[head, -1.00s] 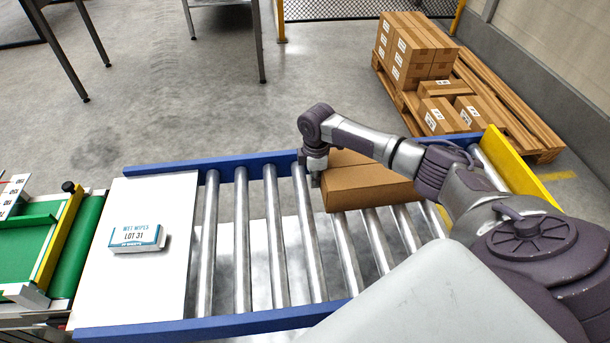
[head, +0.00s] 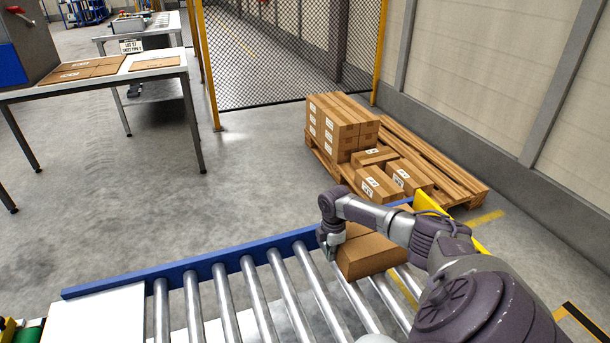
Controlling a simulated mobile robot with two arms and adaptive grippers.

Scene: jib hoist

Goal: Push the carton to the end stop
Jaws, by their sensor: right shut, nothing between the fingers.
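The brown carton (head: 365,258) lies on the roller conveyor (head: 262,305), partly hidden behind my right arm. My right gripper (head: 328,250) is shut and empty at the carton's left side, close against it; I cannot tell if they touch. The yellow end stop (head: 432,204) stands across the right end of the rollers, partly hidden by my arm. The gap between carton and end stop is hidden too. My left gripper is not in view.
A blue rail (head: 190,264) runs along the conveyor's far side. A white plate (head: 95,318) lies at its left end. Beyond stand a pallet of cartons (head: 345,125), a table with flat cardboard (head: 100,80) and a mesh fence (head: 285,55). The floor between is clear.

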